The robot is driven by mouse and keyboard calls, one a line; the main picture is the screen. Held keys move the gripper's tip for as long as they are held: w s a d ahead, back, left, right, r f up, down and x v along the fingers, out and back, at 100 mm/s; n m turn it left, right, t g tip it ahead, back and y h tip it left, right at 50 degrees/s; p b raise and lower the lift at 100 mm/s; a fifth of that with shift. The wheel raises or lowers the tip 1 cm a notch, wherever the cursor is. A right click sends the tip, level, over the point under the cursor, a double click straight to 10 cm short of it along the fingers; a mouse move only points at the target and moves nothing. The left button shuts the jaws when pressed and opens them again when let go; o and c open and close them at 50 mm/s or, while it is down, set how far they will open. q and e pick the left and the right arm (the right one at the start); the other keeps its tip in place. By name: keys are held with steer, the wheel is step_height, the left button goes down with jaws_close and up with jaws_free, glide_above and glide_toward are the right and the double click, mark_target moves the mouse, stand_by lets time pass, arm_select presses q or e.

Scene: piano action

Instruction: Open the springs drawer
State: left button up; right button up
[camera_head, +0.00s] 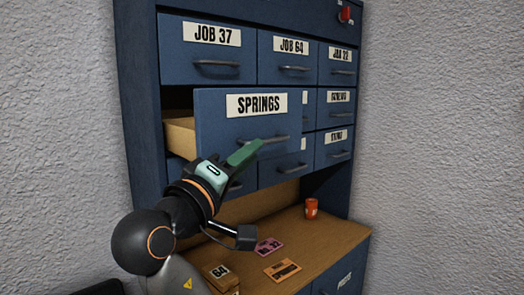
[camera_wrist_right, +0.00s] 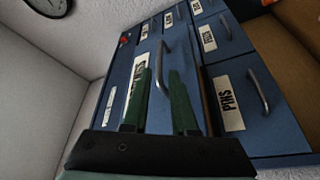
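The springs drawer (camera_head: 225,128) is a blue drawer with a white "SPRINGS" label. It stands out from the cabinet (camera_head: 146,130), its pale wooden side (camera_head: 180,137) showing at the left. My right gripper (camera_head: 257,148) is at the drawer's grey handle (camera_head: 278,138). In the right wrist view, the green fingers (camera_wrist_right: 162,78) are apart, with the handle (camera_wrist_right: 166,55) at and between their tips; I cannot tell whether either finger touches it. The label is partly hidden behind one finger there. My left gripper is not in view.
Other closed drawers surround it, including "JOB 37" (camera_head: 183,58) and "JOB 64" (camera_head: 272,68) above; the pulled-out front hides some.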

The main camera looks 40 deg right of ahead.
steer(key=b+v, duration=0.1)
steer(key=v, duration=0.5)
steer(key=shift+a+f, duration=0.1)
steer(key=shift+a, duration=0.05)
stand_by(0.3)
